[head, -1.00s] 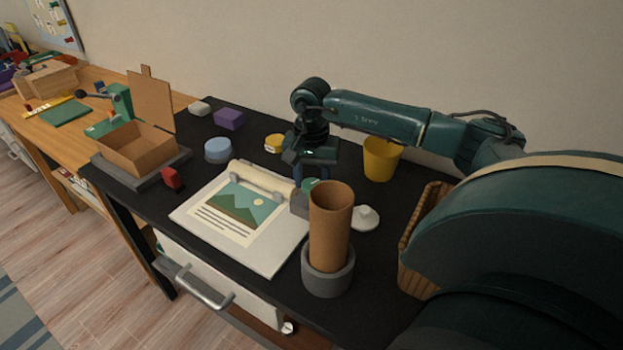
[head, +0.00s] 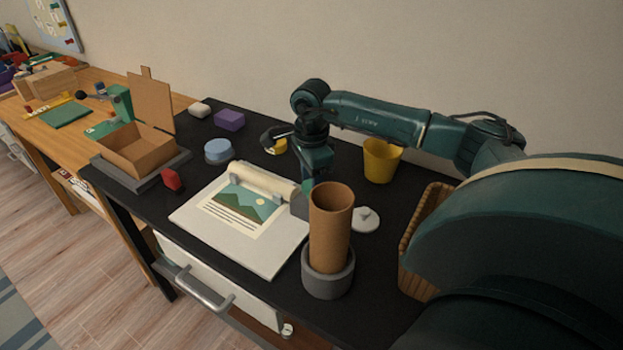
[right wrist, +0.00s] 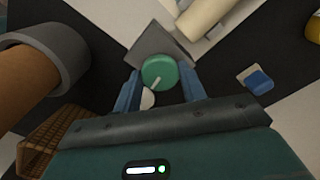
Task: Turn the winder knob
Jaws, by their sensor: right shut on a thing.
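The green round winder knob (right wrist: 160,72), with a pale pointer mark, sits on a grey block (right wrist: 158,48) in the right wrist view. The blue fingers of my right gripper (right wrist: 162,88) are on both sides of it, shut on it. In the head view my right gripper (head: 317,170) points down behind the grey block and hides the knob. A cream roller (head: 264,183) lies across the white board (head: 270,252), with a landscape picture sheet (head: 243,208) running out from under it. My left gripper is not in view.
A cork tube (head: 330,235) stands in a grey ring holder (head: 328,284) close in front of the grey block. A white disc (head: 365,219), a yellow cup (head: 382,161) and a wicker basket (head: 412,270) are to the right. A blue round tin (head: 218,151) stands left.

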